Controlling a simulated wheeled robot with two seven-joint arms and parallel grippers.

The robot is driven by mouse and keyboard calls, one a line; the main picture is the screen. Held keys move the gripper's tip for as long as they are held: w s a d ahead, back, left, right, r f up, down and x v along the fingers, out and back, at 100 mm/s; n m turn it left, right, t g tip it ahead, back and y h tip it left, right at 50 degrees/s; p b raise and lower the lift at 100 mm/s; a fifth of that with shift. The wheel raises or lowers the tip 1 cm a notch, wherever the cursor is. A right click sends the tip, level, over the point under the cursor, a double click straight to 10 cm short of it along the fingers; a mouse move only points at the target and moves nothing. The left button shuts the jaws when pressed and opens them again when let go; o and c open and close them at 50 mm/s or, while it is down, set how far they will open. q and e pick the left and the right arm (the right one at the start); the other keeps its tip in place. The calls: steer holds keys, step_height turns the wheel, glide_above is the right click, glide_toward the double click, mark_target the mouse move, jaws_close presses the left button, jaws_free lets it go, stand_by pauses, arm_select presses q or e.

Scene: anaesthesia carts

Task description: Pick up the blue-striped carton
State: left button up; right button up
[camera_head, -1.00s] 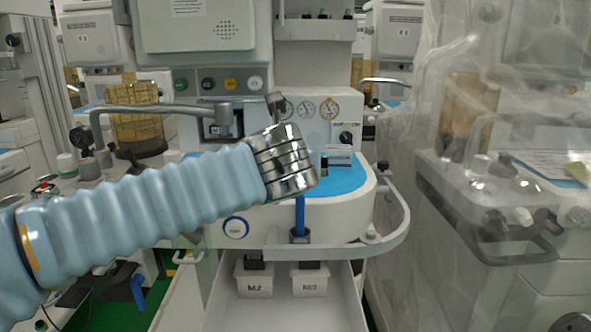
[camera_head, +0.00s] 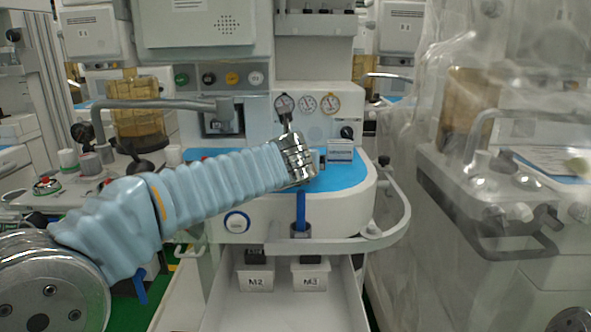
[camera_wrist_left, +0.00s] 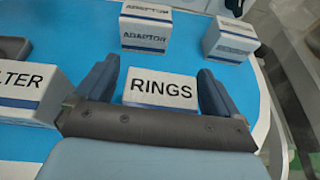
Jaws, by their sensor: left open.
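In the left wrist view my left gripper (camera_wrist_left: 158,66) is open and empty, its two dark blue-grey fingers apart. A small white carton marked RINGS (camera_wrist_left: 161,89) shows between the fingers, with a gap on each side. Two white cartons marked ADAPTOR with blue stripes stand farther off, one beyond the RINGS carton (camera_wrist_left: 146,29) and one to the right (camera_wrist_left: 230,41). A white FILTER carton (camera_wrist_left: 28,96) is left of the gripper. In the head view my left wrist hides the gripper; one white carton (camera_head: 340,151) shows just right of it. My right gripper is out of view.
The cartons stand on a blue work surface (camera_head: 350,175) with a pale curved rim and a grey rail (camera_head: 390,235). An open drawer below holds bins M2 (camera_head: 256,278) and M3 (camera_head: 310,277). A machine front with gauges (camera_head: 307,103) stands behind.

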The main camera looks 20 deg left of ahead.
arm_select(q)
steer(key=shift+c, duration=0.4)
steer(key=c, duration=1)
steer(key=shift+r, duration=0.1)
